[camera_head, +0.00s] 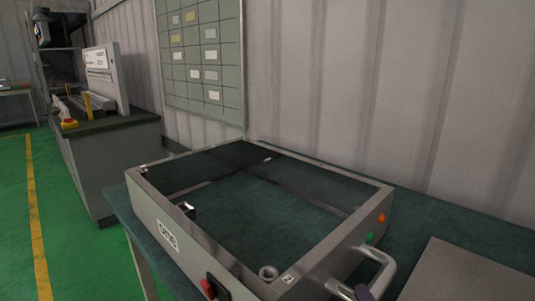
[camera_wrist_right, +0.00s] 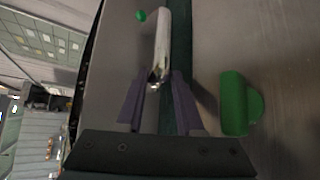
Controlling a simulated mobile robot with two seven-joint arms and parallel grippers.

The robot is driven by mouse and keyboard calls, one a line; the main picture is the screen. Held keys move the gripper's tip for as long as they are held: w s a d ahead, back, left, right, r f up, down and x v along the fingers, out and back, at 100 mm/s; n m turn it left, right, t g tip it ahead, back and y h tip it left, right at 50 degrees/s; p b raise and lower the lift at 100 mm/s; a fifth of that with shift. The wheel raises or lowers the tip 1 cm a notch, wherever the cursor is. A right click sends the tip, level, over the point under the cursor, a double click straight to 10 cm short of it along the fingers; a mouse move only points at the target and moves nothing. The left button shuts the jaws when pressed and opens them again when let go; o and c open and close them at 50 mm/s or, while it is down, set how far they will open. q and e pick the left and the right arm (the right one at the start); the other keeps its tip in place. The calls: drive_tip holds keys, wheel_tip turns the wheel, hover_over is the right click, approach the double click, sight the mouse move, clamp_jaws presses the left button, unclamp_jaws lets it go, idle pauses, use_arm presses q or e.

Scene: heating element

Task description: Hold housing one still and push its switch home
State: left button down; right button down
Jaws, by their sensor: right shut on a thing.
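The housing is a grey open frame (camera_head: 222,247) with a dark panel inside, resting on the green bench. A red and black switch (camera_head: 215,287) sits on its front wall near the picture's bottom edge. How far in the switch sits is too small to tell. A metal handle (camera_head: 380,267) stands out from the right side; its pale bar also shows in the right wrist view (camera_wrist_right: 162,42). My right gripper (camera_wrist_right: 158,82) is shut on this handle, its purple fingers on both sides. One dark fingertip shows at the handle's lower end in the head view. My left gripper is out of view.
A grey flat-topped object (camera_head: 468,275) lies right of the handle. A green cylindrical part (camera_wrist_right: 236,103) is close beside the right gripper. The corrugated wall stands behind the bench.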

drive_tip(key=shift+s+f, duration=0.1)
drive_tip(key=shift+f, duration=0.1)
drive_tip(key=shift+c, duration=2.3)
unclamp_jaws()
drive_tip(key=shift+r, duration=0.1)
